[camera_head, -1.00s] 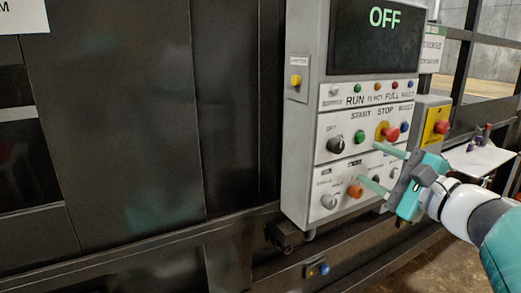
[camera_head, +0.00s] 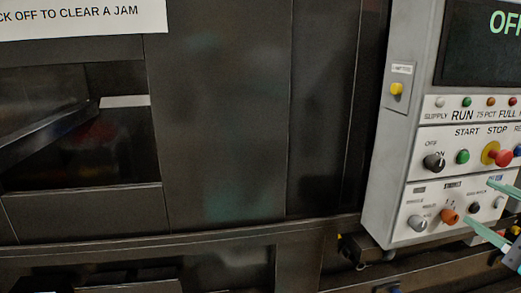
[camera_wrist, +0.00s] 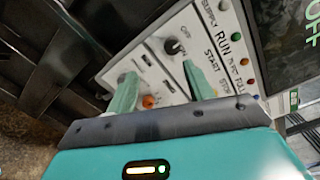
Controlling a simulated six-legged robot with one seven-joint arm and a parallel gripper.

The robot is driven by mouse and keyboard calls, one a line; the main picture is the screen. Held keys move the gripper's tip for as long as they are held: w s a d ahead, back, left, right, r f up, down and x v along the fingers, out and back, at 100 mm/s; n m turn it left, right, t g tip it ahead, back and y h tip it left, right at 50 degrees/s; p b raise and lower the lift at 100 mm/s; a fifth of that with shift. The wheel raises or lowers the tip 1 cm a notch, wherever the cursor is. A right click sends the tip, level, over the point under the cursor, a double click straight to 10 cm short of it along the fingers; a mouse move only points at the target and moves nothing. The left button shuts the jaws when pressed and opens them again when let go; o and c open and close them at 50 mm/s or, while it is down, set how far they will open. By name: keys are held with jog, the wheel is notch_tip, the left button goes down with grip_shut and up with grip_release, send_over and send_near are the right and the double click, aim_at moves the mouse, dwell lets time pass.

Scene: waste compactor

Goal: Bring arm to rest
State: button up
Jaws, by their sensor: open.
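My gripper (camera_head: 481,203) is at the right edge of the head view, in front of the lower right of the control panel (camera_head: 385,175). Its two pale green fingers are apart with nothing between them. In the wrist view, my gripper (camera_wrist: 159,70) points at the panel, with the fingers spread over its knobs. I cannot tell whether a fingertip touches the panel. Most of my arm is outside the head view.
The panel carries a black ON/OFF knob (camera_head: 434,162), green start button (camera_head: 463,157), red stop button (camera_head: 503,157) and orange knob (camera_head: 450,216). A dark screen (camera_head: 485,45) is above. Dark compactor walls (camera_head: 225,110) fill the left, with an opening (camera_head: 75,145).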

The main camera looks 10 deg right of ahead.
jog(key=w+a+f+n+g+y, duration=0.2)
jog(key=w+a+f+n+g, duration=0.15)
jog(key=a+f+n, duration=0.35)
jog(key=w+a+f+n+g+y, duration=0.25)
jog(key=a+f+g, duration=0.2)
jog(key=a, duration=0.55)
jog(key=s+a+f+n+g+h, duration=0.4)
jog(key=a+f+n, duration=0.5)
jog(key=n, duration=0.3)
jog(key=shift+f+n+h, duration=0.35)
jog(key=shift+f+h, duration=0.25)
jog(key=shift+h, duration=0.15)
